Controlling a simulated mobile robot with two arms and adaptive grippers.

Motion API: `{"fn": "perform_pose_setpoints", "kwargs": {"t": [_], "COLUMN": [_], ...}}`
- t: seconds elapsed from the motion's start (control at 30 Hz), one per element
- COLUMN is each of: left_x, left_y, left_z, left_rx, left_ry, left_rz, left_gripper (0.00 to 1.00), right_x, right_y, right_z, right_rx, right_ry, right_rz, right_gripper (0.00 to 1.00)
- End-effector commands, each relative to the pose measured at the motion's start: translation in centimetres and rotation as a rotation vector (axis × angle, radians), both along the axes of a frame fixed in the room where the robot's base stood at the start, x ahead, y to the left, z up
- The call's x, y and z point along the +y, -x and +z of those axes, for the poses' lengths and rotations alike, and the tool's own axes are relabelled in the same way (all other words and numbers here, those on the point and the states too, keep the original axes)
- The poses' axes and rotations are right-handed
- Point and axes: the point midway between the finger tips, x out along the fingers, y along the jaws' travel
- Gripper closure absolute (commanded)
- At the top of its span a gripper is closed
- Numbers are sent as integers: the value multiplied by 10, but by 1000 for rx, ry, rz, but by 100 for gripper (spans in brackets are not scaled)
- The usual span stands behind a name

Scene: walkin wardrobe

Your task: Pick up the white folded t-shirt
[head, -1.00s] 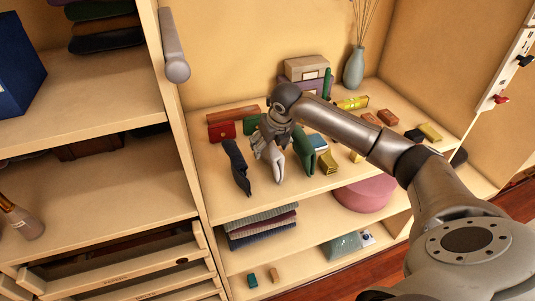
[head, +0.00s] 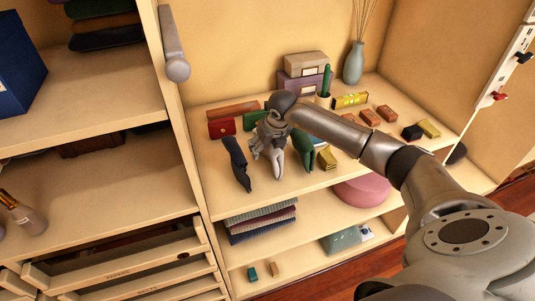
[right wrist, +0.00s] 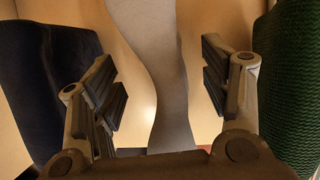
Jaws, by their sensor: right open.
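The white folded t-shirt (head: 278,167) stands on edge on the middle shelf, between a dark navy folded garment (head: 237,160) on its left and a green one (head: 304,153) on its right. My right gripper (head: 266,150) is over the t-shirt, partly hiding it. In the right wrist view the t-shirt (right wrist: 168,105) is a pale upright strip between the two open fingers of my gripper (right wrist: 160,85), with a gap on each side. The navy garment (right wrist: 45,75) and green garment (right wrist: 290,90) flank the fingers closely. My left gripper is out of view.
Behind on the shelf are a red box (head: 221,127), stacked boxes (head: 304,82) and a blue vase (head: 354,65). Small boxes lie to the right. Folded knits (head: 262,222) and a pink round item (head: 362,190) are on the shelf below. Open drawers (head: 125,262) stand out at lower left.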

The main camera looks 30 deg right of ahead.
Motion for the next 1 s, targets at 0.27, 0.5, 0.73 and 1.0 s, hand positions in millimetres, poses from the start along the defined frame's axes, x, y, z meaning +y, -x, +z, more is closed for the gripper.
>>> {"fn": "perform_pose_setpoints", "kwargs": {"t": [0.27,0.5,0.73,1.0], "left_x": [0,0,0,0], "left_y": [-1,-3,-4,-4], "left_z": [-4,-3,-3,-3], "left_rx": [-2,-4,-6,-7], "left_ry": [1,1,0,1], "left_rz": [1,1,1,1], "left_gripper": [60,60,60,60], "right_x": [0,0,0,0], "right_y": [0,0,0,0], "right_z": [-2,-2,-2,-2], "right_rx": [0,0,0,-1], "right_ry": [0,0,0,0], "right_rz": [0,0,0,0], "right_gripper": [30,33,62,84]}}
